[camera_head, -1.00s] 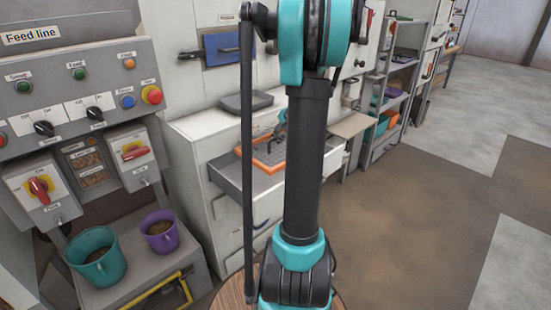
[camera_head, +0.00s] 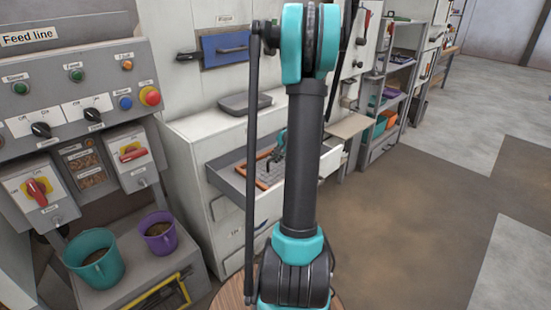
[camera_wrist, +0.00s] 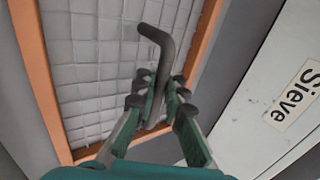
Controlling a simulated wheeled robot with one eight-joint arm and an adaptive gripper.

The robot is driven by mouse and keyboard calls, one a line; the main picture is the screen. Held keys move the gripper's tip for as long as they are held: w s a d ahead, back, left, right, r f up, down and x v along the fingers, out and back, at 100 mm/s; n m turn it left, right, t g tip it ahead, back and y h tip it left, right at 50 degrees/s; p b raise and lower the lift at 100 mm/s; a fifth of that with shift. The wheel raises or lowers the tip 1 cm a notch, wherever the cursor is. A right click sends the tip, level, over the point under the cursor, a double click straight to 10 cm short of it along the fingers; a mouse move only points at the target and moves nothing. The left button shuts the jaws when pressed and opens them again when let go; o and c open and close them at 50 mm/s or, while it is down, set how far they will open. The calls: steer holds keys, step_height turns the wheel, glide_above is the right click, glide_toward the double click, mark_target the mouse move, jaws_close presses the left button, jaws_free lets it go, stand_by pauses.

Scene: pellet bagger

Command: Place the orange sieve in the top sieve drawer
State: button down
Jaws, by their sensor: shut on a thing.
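The orange sieve (camera_head: 263,154) has an orange frame and a grey mesh. It lies within the outline of the open top drawer (camera_head: 228,184), partly hidden behind my arm in the head view. I cannot tell whether it rests on the drawer floor. My gripper (camera_head: 280,143) is above the mesh. In the wrist view my gripper (camera_wrist: 163,98) is shut on the sieve's dark bent handle (camera_wrist: 165,45), with the orange frame (camera_wrist: 38,75) on both sides. A white face labelled "Sieve" (camera_wrist: 295,98) shows at the right.
A grey tray (camera_head: 245,104) lies on the cabinet top behind the drawer. The Feed line panel (camera_head: 75,90) and teal (camera_head: 95,258) and purple (camera_head: 158,232) buckets stand at the left. Floor at the right is open.

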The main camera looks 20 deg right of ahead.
steer(key=shift+f, duration=0.15)
steer(key=c, duration=1.6)
jaws_free()
steer(key=v, duration=1.2)
steer(key=shift+r, duration=0.25)
steer(key=shift+a, duration=0.1)
